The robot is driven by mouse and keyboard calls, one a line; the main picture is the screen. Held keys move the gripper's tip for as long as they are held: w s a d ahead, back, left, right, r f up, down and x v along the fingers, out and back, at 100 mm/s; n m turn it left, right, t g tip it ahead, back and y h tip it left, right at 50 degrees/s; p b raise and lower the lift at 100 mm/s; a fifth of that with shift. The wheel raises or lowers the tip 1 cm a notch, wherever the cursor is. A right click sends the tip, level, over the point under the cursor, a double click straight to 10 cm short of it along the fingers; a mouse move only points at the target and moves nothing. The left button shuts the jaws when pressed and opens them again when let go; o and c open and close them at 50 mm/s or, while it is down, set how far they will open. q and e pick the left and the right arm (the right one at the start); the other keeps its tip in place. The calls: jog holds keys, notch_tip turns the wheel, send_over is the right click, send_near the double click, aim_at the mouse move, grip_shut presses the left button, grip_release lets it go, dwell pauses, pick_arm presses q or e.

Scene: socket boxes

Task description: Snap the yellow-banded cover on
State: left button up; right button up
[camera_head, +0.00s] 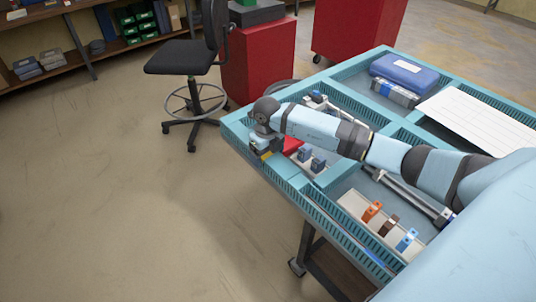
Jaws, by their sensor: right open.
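My right arm reaches in from the right across the workbench, and its right gripper (263,148) points down at the bench's left corner. A small yellow patch (266,155) shows right at the fingertips. It may be the yellow-banded cover, but it is too small to tell, and I cannot tell whether it touches the fingers. The right gripper is open. Two small dark blue blocks (318,165) stand on a pale strip to the right of the gripper, beside a red piece (292,145). My left gripper is not in view.
A pale tray (350,206) at the near side holds an orange piece (372,211), a brown piece (388,226) and a blue-and-white piece (407,240). A blue case (403,70) and a white panel (480,120) lie at the back. Ribbed teal rims divide the bench.

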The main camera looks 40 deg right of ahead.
jog(key=c, duration=1.2)
jog(key=shift+r, duration=0.1)
jog(key=shift+r, duration=0.25)
jog(key=shift+r+p, duration=1.75)
jog(key=shift+r, duration=0.7)
jog(key=shift+f, duration=0.1)
